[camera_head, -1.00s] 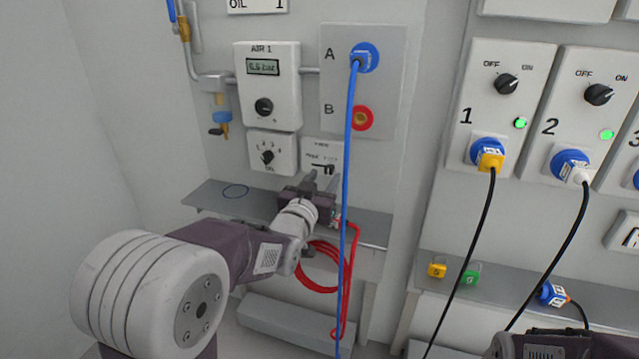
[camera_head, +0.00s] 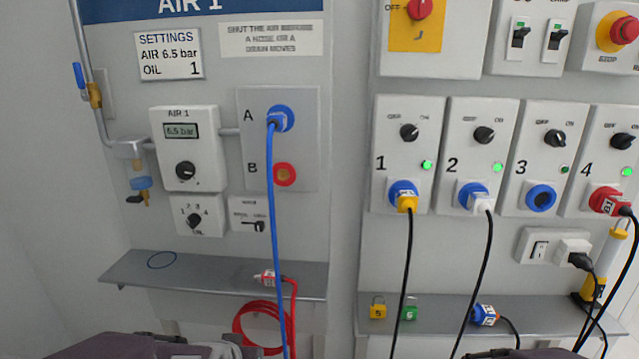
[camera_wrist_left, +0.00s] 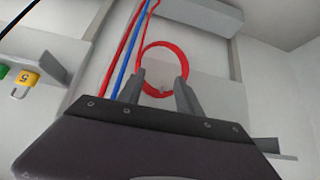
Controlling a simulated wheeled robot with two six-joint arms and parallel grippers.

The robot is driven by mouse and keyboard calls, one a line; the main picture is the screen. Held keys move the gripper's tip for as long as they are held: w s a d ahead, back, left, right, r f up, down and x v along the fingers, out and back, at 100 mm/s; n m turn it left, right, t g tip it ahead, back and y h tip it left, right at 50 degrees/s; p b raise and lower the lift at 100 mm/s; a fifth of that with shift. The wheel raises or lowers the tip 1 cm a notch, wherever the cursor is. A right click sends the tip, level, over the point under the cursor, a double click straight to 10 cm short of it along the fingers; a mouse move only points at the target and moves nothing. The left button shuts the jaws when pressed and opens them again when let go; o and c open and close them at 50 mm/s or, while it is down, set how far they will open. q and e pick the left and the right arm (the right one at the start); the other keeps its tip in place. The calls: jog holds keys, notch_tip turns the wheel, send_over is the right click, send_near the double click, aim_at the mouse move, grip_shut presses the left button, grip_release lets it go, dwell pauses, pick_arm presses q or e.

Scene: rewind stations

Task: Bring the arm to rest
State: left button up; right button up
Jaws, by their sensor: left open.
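My left arm (camera_head: 150,347) shows only as a dark link at the bottom edge of the head view. In the left wrist view my left gripper (camera_wrist_left: 160,80) is open, with nothing between its two fingers. A red hose coil (camera_wrist_left: 163,48) shows behind the fingertips, apart from them as far as I can tell. A sliver of my right arm (camera_head: 500,354) shows at the bottom edge of the head view. Its gripper is out of view.
A blue hose (camera_head: 274,220) hangs from port A. The red hose end (camera_head: 268,278) lies on the left shelf (camera_head: 205,272). Port B (camera_head: 285,174) is empty. Black cables hang from sockets 1, 2 and 4. Padlocks (camera_head: 378,308) and a blue plug (camera_head: 484,315) sit on the right shelf.

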pick_arm(q)
jog(key=s+f+g, duration=0.6)
jog(key=s, duration=0.7)
notch_tip(320, 180, up, 34)
jog(key=p, duration=3.4)
jog(key=shift+s+d+g, duration=0.2)
jog(key=shift+s+g, duration=0.05)
jog(key=shift+g, duration=0.05)
